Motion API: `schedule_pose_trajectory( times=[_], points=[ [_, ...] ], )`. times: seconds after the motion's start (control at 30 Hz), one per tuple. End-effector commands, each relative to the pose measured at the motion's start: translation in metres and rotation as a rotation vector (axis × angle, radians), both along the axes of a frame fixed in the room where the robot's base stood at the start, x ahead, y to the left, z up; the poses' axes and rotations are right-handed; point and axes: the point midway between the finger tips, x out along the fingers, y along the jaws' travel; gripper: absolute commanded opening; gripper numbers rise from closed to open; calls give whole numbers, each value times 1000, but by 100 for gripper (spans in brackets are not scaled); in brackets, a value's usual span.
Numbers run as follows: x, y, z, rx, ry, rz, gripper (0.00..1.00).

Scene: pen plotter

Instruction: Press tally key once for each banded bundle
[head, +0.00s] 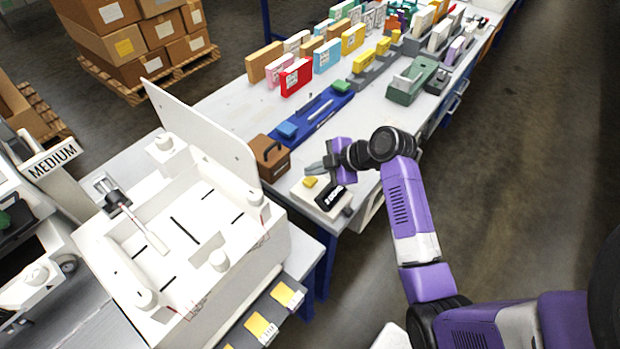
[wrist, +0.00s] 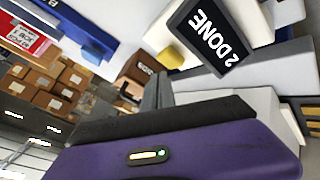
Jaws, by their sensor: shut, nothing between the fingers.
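The tally device (head: 322,206) is a pale box at the near end of the long white table. It has a yellow key (head: 310,182) and a tilted black display (head: 330,197). In the wrist view, the display (wrist: 208,38) reads "2 DONE", and the yellow key (wrist: 180,56) is beside it. My gripper (head: 314,168) is shut and empty, just above and behind the key in the head view. In the wrist view, its grey fingertips (wrist: 160,82) are close to the key; contact cannot be told. I cannot make out which items are banded bundles.
A brown box (head: 270,160) and a blue tray (head: 315,115) stand behind the device. Several coloured boxes line the table further back. A white machine (head: 190,230) stands at left, with yellow labelled items (head: 262,327) along its near edge. Floor at right is clear.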

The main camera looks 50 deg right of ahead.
Motion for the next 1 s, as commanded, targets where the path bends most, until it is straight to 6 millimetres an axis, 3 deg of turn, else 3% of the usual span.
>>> schedule_pose_trajectory(
  times=[0.5, 1.0],
  points=[
    [0, 0, 47, -1, -1, 0, 0],
    [0, 0, 48, 0, 0, 0, 0]
  ],
)
